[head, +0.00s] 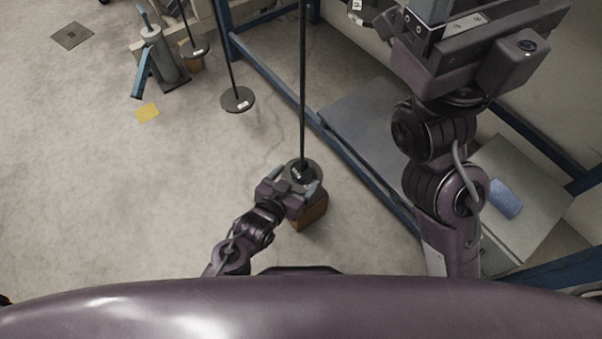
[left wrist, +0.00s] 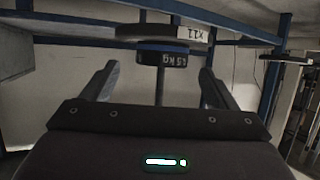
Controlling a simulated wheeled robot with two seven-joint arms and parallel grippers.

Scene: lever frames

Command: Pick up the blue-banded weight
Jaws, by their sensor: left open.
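The blue-banded weight (left wrist: 162,57) is a dark cylinder marked in kg with a blue band around its top. In the left wrist view it is ahead, between and beyond my fingers, on a thin vertical rod just under a wider grey disc (left wrist: 160,33). In the head view I cannot make out its band. My left gripper (left wrist: 157,84) is open and empty, its fingers apart on either side of the rod. In the head view the left gripper (head: 301,187) is at a dark round disc (head: 303,170) at the foot of a tall rod. My right gripper (head: 440,25) is raised at the upper right; its jaws are unclear.
A brown block (head: 310,216) stands under the left gripper. A blue frame rail (head: 365,170) runs close on the right, with grey panels (head: 525,195) beyond. Another disc with a rod (head: 237,99) stands further back. A yellow patch (head: 147,112) lies on open floor at left.

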